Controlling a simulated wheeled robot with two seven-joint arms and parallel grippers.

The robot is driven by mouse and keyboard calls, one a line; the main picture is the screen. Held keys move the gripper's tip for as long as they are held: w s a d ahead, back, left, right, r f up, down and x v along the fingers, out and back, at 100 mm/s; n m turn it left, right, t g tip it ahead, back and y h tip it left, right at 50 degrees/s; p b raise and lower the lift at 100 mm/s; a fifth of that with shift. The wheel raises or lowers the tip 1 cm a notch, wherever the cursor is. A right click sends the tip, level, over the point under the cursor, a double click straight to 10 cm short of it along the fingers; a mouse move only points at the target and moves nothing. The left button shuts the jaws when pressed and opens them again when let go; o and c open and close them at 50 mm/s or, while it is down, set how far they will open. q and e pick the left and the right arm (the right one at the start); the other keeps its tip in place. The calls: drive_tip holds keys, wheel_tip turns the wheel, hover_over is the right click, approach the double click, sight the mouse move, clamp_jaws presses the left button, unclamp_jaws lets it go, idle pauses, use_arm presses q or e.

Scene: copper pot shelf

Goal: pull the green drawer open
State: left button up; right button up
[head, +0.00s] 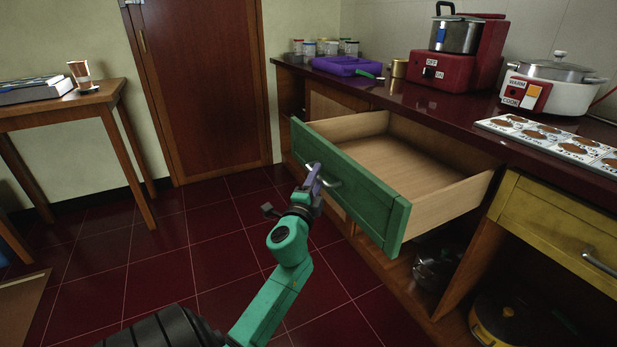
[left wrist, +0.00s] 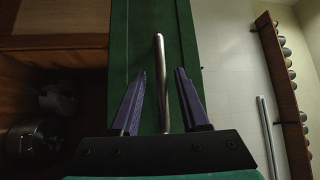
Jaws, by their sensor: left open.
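The green drawer (head: 350,190) is pulled well out from the counter, and its empty wooden inside shows. Its silver bar handle (head: 331,181) is on the front face. My left gripper (head: 312,176) is at the handle. In the left wrist view, the handle (left wrist: 161,85) runs between the two purple fingers of the open left gripper (left wrist: 160,90), with gaps on both sides. The green drawer front (left wrist: 150,60) lies behind the fingers. My right gripper is in neither view.
A yellow drawer (head: 558,230) is shut at the right. A wooden table (head: 60,108) stands left. The tiled floor (head: 150,260) is clear.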

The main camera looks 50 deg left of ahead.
use_arm(q)
drive_tip(key=b+v, duration=0.2)
drive_tip(key=v, duration=1.1)
drive_tip(key=shift+s, duration=0.25)
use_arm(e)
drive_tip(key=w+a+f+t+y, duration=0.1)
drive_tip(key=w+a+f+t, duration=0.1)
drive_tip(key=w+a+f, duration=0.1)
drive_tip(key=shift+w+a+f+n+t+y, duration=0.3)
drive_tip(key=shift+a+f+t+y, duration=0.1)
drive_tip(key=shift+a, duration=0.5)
